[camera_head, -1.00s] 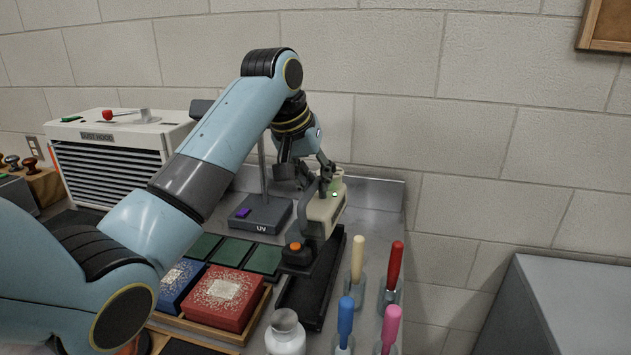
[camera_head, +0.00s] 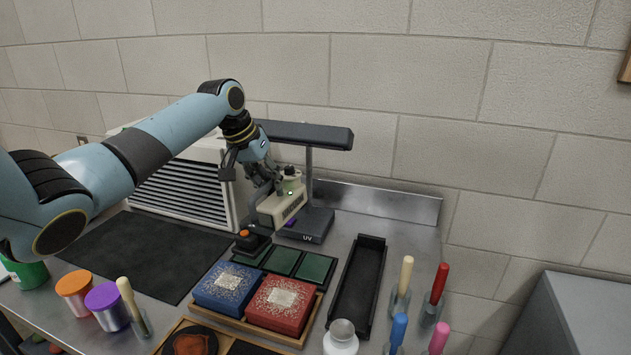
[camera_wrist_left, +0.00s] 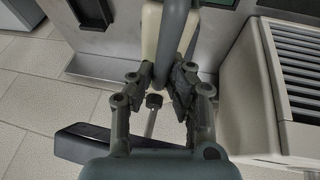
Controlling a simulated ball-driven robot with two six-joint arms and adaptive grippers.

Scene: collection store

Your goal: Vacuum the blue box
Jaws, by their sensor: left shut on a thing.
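The blue box (camera_head: 229,289) stands in a wooden tray on the bench, with pale speckles over its top and a light label. My left gripper (camera_head: 278,186) is shut on a cream handheld vacuum (camera_head: 283,207) with an orange button and a dark nozzle. The vacuum is held in the air behind and above the blue box, its nozzle over the green pads at the back of the tray. In the left wrist view, the fingers (camera_wrist_left: 160,85) close around the vacuum's grey handle (camera_wrist_left: 175,45). My right gripper is not in view.
A red box (camera_head: 282,305) stands right of the blue one. A UV lamp (camera_head: 308,226) rises behind the vacuum. A long black tray (camera_head: 357,288), brushes in holders and a white jar (camera_head: 341,338) are to the right. A dark mat (camera_head: 150,254) lies clear at left.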

